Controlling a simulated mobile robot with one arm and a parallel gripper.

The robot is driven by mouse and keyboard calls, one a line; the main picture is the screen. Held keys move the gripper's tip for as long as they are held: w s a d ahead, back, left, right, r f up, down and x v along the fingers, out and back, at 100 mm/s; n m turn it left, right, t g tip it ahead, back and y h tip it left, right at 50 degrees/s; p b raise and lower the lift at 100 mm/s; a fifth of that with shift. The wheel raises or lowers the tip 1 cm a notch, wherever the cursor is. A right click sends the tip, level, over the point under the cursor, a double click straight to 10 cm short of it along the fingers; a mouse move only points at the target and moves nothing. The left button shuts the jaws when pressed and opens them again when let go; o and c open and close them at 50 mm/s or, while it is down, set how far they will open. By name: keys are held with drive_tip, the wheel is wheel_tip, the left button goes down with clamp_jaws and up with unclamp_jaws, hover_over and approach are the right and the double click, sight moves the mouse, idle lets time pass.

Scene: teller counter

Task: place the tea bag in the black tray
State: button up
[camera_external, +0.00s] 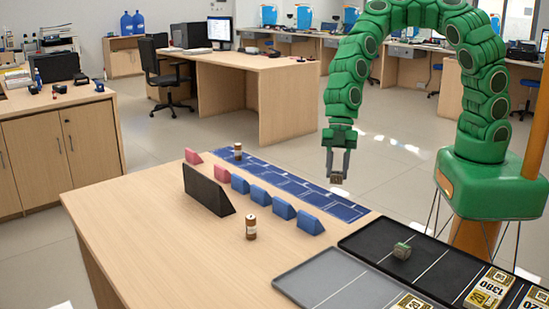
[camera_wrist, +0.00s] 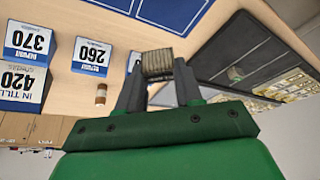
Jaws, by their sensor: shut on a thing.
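My gripper (camera_external: 338,165) hangs above the far side of the counter, left of the black tray. It is shut on a small brown, ribbed, block-like packet, which I take to be the tea bag (camera_external: 337,179). In the wrist view the tea bag (camera_wrist: 157,63) sits between the fingertips (camera_wrist: 159,76), clear of the counter. The black tray (camera_external: 365,238) lies at the right of the counter, with white dividing lines. It holds a small grey-green block (camera_external: 402,251) and banknote bundles (camera_external: 488,288). The tray (camera_wrist: 250,38) also shows at right in the wrist view.
A grey tray (camera_external: 325,278) lies in front of the black tray. A blue mat (camera_external: 285,182) runs along the far edge. Several blue wedge signs (camera_external: 284,208), pink wedges (camera_external: 222,173) and a black wedge (camera_external: 208,190) stand on the counter. Brown rolls (camera_external: 251,228) stand near them. The left front counter is clear.

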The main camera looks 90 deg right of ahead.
drive_tip(key=s+a+n+g+h, duration=0.1)
drive_tip(key=s+a+n+g, duration=0.3)
drive_tip(key=s+a+n, duration=0.6)
drive_tip(key=s+a, duration=0.1)
drive_tip(key=s, duration=0.1)
drive_tip(key=shift+s+a+f+n, duration=0.25)
drive_tip(key=shift+s+a+n, duration=0.1)
drive_tip(key=shift+a+n, duration=0.05)
drive_tip(key=shift+f, duration=0.1)
drive_tip(key=shift+f, duration=3.9)
drive_tip(key=shift+f, duration=0.1)
drive_tip(key=o, duration=1.1)
drive_tip(key=shift+c, duration=0.2)
